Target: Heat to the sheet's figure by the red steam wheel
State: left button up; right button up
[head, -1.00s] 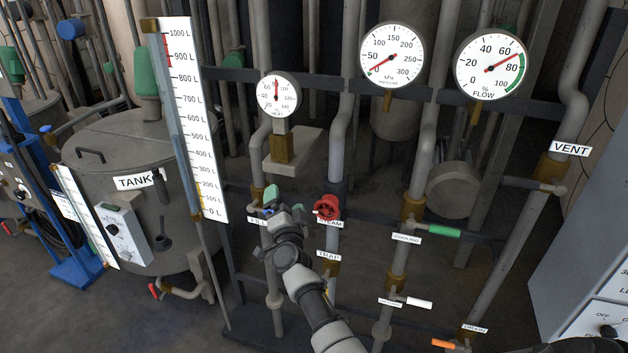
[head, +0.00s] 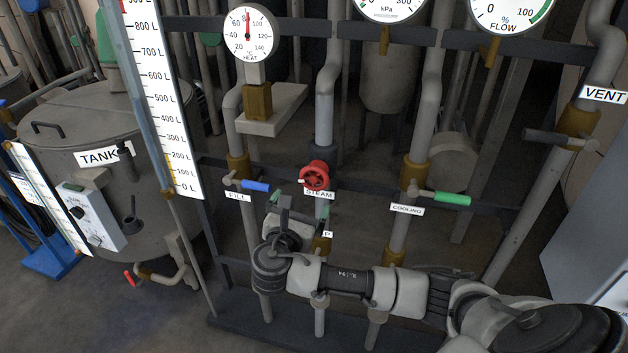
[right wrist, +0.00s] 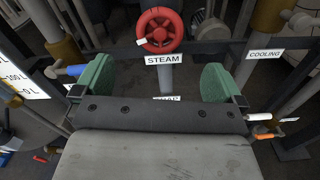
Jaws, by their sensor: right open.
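The red steam wheel (head: 314,175) is on a vertical pipe above the STEAM label (head: 319,194). It also shows at the top middle of the right wrist view (right wrist: 160,30). My right gripper (head: 300,205) is open and empty, just below and slightly left of the wheel in the head view. Its green-padded fingers (right wrist: 158,85) are apart, with the STEAM label seen between them and the wheel beyond, not between the pads. The round HEAT gauge (head: 250,34) has its red needle pointing almost straight up, between 60 and 100. My left gripper is not in view. No readable sheet shows.
The blue FILL handle (head: 255,186) is left of the wheel and the green COOLING handle (head: 452,198) right of it. The VENT handle (head: 550,137) is farther right. The tall litre scale (head: 165,110) and tank (head: 80,130) stand left. A dark rail runs behind the valves.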

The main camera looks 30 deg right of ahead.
aim_at(313, 180)
jog(key=p+x, duration=0.1)
jog(key=x, duration=0.9)
jog(key=shift+w+d, duration=0.1)
jog(key=shift+d, duration=0.1)
jog(key=c, duration=0.9)
